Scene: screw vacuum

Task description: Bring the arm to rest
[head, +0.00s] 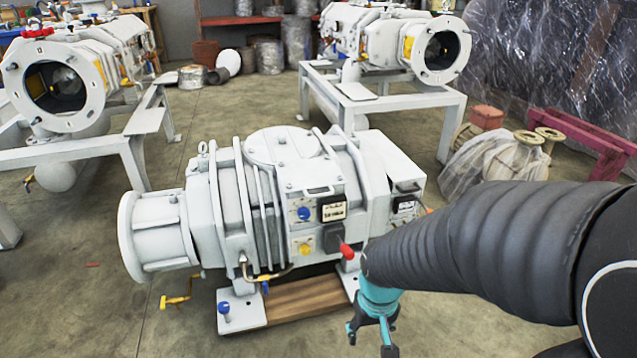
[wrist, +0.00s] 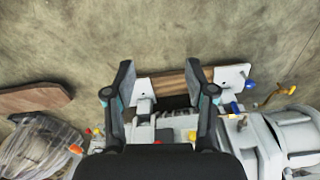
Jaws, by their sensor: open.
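My arm comes in from the right in the head view, with a black ribbed sleeve and a teal wrist. My gripper (head: 371,338) hangs down at the lower middle, in front of the white screw vacuum pump (head: 290,170). In the wrist view my gripper (wrist: 160,84) shows two black fingers spread apart with nothing held between them. The pump (wrist: 265,135) shows beyond and to the right of the fingers there. A wooden board (head: 300,300) lies under the pump, and it also shows between the fingers (wrist: 170,86). My arm hides part of the pump's right end.
Two more white machines stand on frames, one at the back left (head: 75,75) and one at the back right (head: 400,45). A plastic-wrapped bundle (head: 495,160) lies right of the pump. A yellow-handled valve (head: 177,295) is on the left.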

